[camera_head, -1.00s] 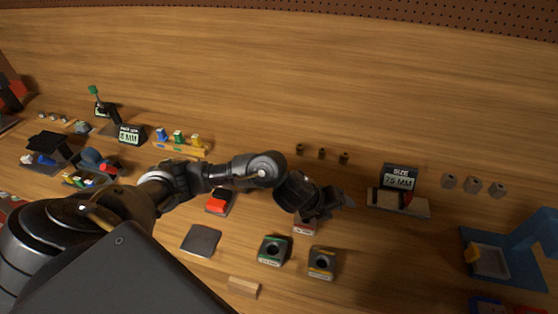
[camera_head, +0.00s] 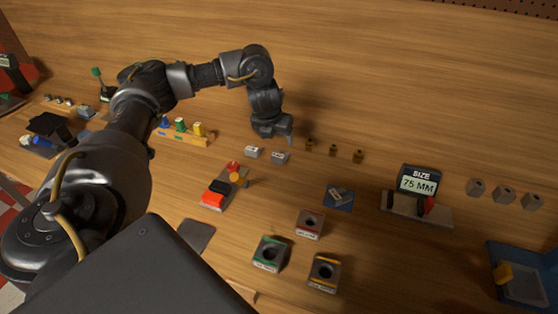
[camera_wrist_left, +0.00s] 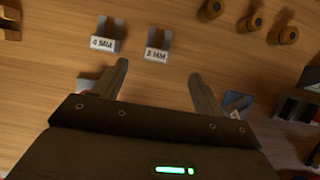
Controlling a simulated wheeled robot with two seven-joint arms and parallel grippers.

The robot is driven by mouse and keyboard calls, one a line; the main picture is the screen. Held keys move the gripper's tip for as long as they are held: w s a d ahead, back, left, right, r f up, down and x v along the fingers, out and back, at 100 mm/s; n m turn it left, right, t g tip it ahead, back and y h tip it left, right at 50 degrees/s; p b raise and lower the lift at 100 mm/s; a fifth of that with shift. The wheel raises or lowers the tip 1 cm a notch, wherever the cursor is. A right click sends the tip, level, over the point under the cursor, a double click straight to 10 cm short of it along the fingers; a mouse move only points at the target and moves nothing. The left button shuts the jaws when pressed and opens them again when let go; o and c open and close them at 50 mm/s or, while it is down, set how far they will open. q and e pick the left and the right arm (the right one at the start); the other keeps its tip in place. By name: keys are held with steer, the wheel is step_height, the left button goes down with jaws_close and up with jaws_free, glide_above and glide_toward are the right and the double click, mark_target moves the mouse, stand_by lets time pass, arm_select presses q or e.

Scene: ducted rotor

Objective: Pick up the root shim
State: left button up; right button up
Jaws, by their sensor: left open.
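Two small grey pieces with white labels stand side by side on the wooden table. The left one (camera_head: 252,152) reads "4 MM" in the left wrist view (camera_wrist_left: 104,36). The right one (camera_head: 280,157) has a similar label, hard to read, in the left wrist view (camera_wrist_left: 157,44). They look like shims; which is the root shim I cannot tell. My left gripper (camera_head: 283,137) is just behind them in the head view. In the left wrist view (camera_wrist_left: 158,78) its fingers are apart and empty, with both pieces beyond the fingertips. My right gripper is out of view.
Several small brass cylinders (camera_head: 333,150) stand to the right. A size display (camera_head: 418,182) reads "75 MM". Square blocks with holes, one red-marked (camera_head: 309,223), stand nearer the front. A blue pad (camera_head: 338,197) holds a small grey piece. The wood at the back is bare.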

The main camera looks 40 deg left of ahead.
arm_select(q)
steer(key=b, duration=0.2)
glide_above(279, 154)
steer(key=s+d, duration=0.1)
steer(key=s, duration=0.1)
step_height(279, 154, down, 5)
steer(key=shift+w+r, duration=0.1)
steer(key=shift+w, duration=0.05)
steer(key=shift+s+x, duration=0.25)
steer(key=shift+x, duration=0.9)
steer(key=shift+s+x, duration=0.2)
steer(key=shift+x, duration=0.95)
steer(key=shift+w+a+f, duration=0.15)
steer(key=shift+a+f, duration=0.05)
steer(key=shift+f, duration=0.3)
steer(key=c, duration=1.1)
steer(key=shift+r, duration=0.15)
